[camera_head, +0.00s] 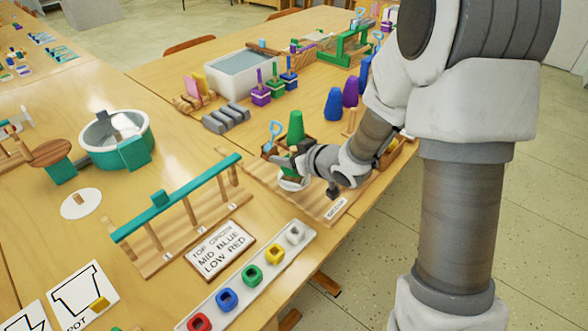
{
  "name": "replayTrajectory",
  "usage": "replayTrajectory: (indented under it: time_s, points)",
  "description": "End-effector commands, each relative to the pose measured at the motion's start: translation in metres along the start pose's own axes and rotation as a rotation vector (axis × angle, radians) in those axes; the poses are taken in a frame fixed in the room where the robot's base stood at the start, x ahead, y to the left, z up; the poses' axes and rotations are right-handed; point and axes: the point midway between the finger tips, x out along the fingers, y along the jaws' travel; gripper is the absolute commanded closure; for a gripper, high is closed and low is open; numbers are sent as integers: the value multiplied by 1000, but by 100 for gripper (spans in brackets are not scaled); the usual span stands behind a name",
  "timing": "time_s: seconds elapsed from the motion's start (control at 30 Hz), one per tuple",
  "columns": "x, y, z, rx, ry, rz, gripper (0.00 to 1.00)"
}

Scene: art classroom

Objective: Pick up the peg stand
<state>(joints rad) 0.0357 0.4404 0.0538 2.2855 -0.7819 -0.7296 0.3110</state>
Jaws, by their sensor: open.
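No single thing is clearly marked as the peg stand. Several small purple, green and blue stands with upright pegs (260,92) stand at the back, beside the white tub. A white disc with a short wooden peg (79,204) lies at the left of the table. My gripper (290,168) is low over a wooden board (312,207) on the right, next to a green cone (296,126). A white round piece (293,184) shows just below the gripper. The jaws are open, but the fingertips are small and partly hidden, and contact cannot be told.
A teal rail on wooden posts (180,198) stands left of my gripper. A strip of coloured rings (249,275) and a lettered card (222,248) lie in front. A white tub (238,72), blue and purple cones (334,104) stand behind. The table's right edge is close.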

Motion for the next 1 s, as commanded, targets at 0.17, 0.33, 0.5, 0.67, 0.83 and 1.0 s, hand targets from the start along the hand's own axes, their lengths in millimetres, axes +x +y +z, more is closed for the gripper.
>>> replayTrajectory:
  time_s: [0.17,0.33,0.5,0.67,0.83,1.0]
  points:
    - [0,0,-1,0,0,1,40]
    - [0,0,0,0,0,0,71]
    - [-1,0,0,0,0,0,100]
    - [-1,0,-1,0,0,0,100]
    - [-1,0,-1,0,0,0,100]
    - [-3,0,-6,0,1,1,100]
